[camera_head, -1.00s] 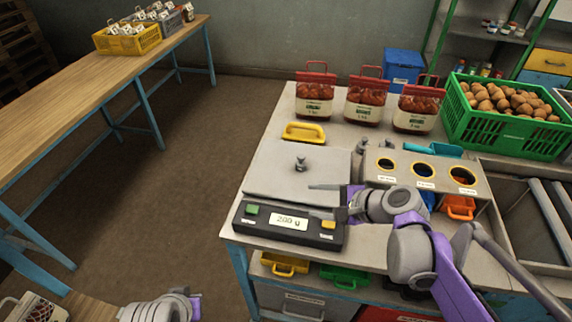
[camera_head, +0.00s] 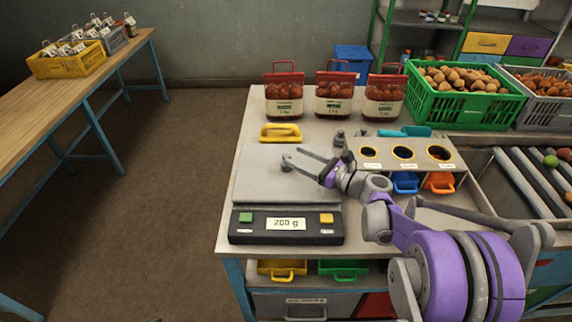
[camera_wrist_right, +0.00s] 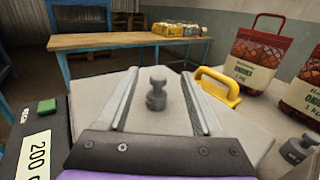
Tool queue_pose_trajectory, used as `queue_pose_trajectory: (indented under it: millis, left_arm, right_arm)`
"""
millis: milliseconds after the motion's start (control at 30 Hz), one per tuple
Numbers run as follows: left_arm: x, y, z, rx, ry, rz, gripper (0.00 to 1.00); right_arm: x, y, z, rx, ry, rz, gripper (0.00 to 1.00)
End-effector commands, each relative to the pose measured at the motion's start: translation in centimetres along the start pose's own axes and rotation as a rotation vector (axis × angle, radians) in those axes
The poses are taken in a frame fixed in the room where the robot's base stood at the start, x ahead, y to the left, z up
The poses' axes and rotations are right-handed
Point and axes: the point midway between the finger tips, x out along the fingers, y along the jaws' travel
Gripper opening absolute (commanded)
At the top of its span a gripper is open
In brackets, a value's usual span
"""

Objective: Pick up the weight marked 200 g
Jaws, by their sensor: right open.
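A small grey metal weight (camera_head: 287,164) stands on the pan of the scale (camera_head: 262,185), whose display (camera_head: 286,224) reads 200 g. No marking is legible on the weight itself. My right gripper (camera_head: 290,157) is open over the pan, its fingers pointing left, with the weight close to its fingertips. In the right wrist view the weight (camera_wrist_right: 157,92) stands upright between the two spread fingers (camera_wrist_right: 160,75), with a gap on each side. My left gripper is not in view.
Another grey weight (camera_head: 340,139) stands right of the pan, beside a box with round holes (camera_head: 403,158). A yellow-handled tool (camera_head: 280,132) lies behind the scale. Red-topped sacks (camera_head: 334,97) and a green crate (camera_head: 465,100) stand farther back.

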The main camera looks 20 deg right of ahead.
Motion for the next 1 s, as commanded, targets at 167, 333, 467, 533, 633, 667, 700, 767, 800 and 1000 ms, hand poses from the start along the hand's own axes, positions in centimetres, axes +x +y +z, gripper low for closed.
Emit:
queue_pose_trajectory:
  millis: [167,333,467,533,633,667,700,767,800,1000]
  left_arm:
    - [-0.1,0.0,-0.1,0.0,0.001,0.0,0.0]
    - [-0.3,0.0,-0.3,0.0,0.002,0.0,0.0]
    - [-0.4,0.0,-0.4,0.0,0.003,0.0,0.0]
    - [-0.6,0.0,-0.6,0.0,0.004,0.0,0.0]
    - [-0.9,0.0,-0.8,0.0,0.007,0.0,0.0]
    - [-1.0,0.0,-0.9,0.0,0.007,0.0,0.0]
    - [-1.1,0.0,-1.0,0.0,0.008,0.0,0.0]
    - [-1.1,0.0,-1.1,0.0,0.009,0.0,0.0]
    - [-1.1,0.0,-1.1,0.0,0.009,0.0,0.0]
    - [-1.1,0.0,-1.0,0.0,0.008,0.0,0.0]
  right_arm:
    - [1.4,0.0,-1.7,-0.001,0.0,0.002,0.67]
    - [2.5,0.0,-1.8,-0.002,0.001,0.0,0.67]
    - [3.3,0.0,-1.7,-0.002,0.001,0.001,0.67]
    - [4.2,0.1,-1.7,-0.002,0.0,0.003,0.67]
    - [5.8,0.1,-1.6,-0.002,0.0,0.004,0.67]
    - [6.3,0.1,-1.6,-0.002,0.0,0.004,0.67]
    - [6.8,0.0,-1.6,-0.002,0.0,0.002,0.67]
    - [7.4,0.1,-1.7,-0.002,0.0,0.002,0.67]
    - [7.6,0.1,-1.7,-0.002,0.0,0.002,0.67]
    - [7.5,0.0,-1.8,-0.002,0.001,0.0,0.65]
